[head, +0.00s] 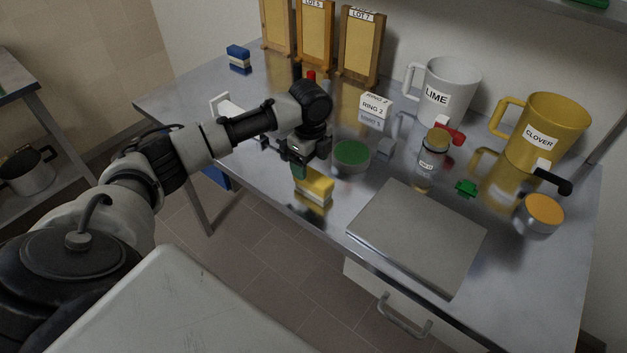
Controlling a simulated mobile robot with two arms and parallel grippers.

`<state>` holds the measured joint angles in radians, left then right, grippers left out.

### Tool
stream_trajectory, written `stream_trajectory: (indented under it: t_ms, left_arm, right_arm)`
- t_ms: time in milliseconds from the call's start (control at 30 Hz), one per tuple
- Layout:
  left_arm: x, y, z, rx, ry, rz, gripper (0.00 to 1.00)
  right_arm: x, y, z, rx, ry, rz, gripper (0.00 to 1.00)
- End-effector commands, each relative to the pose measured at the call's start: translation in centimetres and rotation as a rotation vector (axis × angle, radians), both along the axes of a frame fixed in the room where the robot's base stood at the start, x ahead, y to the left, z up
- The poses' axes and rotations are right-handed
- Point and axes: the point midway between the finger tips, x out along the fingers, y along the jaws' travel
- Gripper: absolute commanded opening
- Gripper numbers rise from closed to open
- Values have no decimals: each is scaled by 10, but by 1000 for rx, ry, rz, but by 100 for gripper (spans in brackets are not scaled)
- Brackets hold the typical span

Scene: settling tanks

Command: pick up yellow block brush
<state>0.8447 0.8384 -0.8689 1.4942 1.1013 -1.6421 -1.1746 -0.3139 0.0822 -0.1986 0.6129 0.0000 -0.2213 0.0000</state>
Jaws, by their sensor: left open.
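The yellow block brush (316,184) lies near the front edge of the metal table, with a yellow top and a pale lower part. My left gripper (299,169) is just above and slightly left of it, pointing down. The gripper is open, and its fingers partly overlap the brush's upper left side in the picture. Whether they touch it cannot be told. My right gripper is not in view.
A green-topped round tin (351,156) stands close to the right of the gripper. A flat grey lid or plate (417,237) lies at the front. White (449,88) and yellow (548,126) jugs stand at the back right.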

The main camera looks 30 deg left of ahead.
Motion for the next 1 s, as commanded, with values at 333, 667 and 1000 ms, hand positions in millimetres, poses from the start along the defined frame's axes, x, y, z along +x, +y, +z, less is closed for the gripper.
stream_trajectory:
  t_ms: [333, 667, 1000]
  left_arm:
    - [-9, -13, -44, -1, 3, 1, 77]
    - [-8, -13, -51, 0, 0, -1, 75]
    - [-8, -12, -50, 0, 0, 0, 23]
  right_arm:
    - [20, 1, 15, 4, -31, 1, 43]
    - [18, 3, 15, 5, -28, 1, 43]
    - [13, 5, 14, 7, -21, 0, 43]
